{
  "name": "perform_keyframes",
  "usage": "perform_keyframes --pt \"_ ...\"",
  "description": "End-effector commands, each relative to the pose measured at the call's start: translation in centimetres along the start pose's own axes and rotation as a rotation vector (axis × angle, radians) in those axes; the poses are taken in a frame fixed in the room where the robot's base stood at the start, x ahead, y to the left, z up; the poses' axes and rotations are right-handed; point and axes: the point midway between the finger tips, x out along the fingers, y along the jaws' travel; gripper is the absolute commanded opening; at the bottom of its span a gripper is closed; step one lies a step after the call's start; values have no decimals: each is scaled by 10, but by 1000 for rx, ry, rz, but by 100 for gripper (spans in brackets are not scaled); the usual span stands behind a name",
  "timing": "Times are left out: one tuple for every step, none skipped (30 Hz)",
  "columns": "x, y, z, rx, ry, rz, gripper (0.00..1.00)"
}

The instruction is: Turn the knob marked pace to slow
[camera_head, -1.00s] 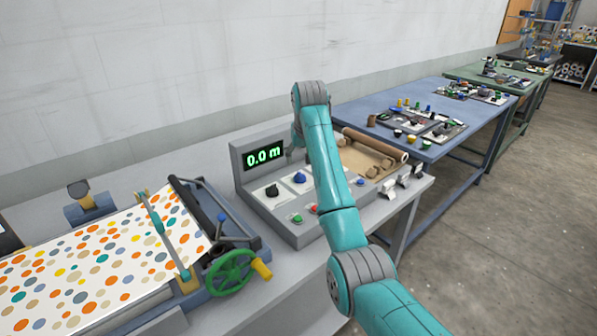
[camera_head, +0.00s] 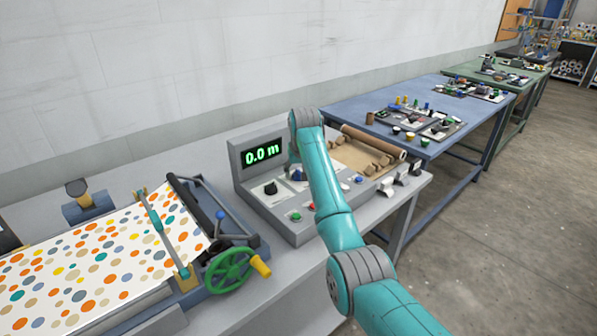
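A grey control console (camera_head: 250,192) stands on the grey bench, with a green display reading 0.0 m. A black knob (camera_head: 271,188) sits on a white plate at the console's left. A blue knob (camera_head: 297,174) is to its right, partly hidden by my teal arm. I cannot read the markings, so I cannot tell which knob is marked pace. My arm reaches over the console's right part, and its end is hidden behind its own links. My gripper cannot be made out.
A green button (camera_head: 295,217) and a red button (camera_head: 310,206) are on the console's front. A press with a green handwheel (camera_head: 229,271) and spotted sheet (camera_head: 90,262) stands left. A blue table (camera_head: 440,90) with small parts is behind right.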

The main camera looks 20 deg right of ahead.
Motion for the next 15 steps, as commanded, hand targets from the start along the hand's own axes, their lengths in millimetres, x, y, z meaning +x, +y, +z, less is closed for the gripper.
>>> perform_keyframes --pt "0 0 0 0 0 0 41" --pt "0 0 0 0 0 0 33" --pt "0 0 0 0 0 0 23" --pt "0 0 0 0 0 0 16" --pt "0 0 0 0 0 0 8" --pt "0 0 0 0 0 0 7" --pt "0 0 0 0 0 0 7" --pt "0 0 0 0 0 0 7" --pt "0 0 0 -1 0 0 7" --pt "0 0 0 -3 0 -1 7" --pt "0 0 0 -5 0 -2 7" --pt "0 0 0 -9 0 -4 7" --pt "0 0 0 -14 0 -6 7" --pt "0 0 0 -19 0 -9 7" --pt "0 0 0 -29 0 -13 7"
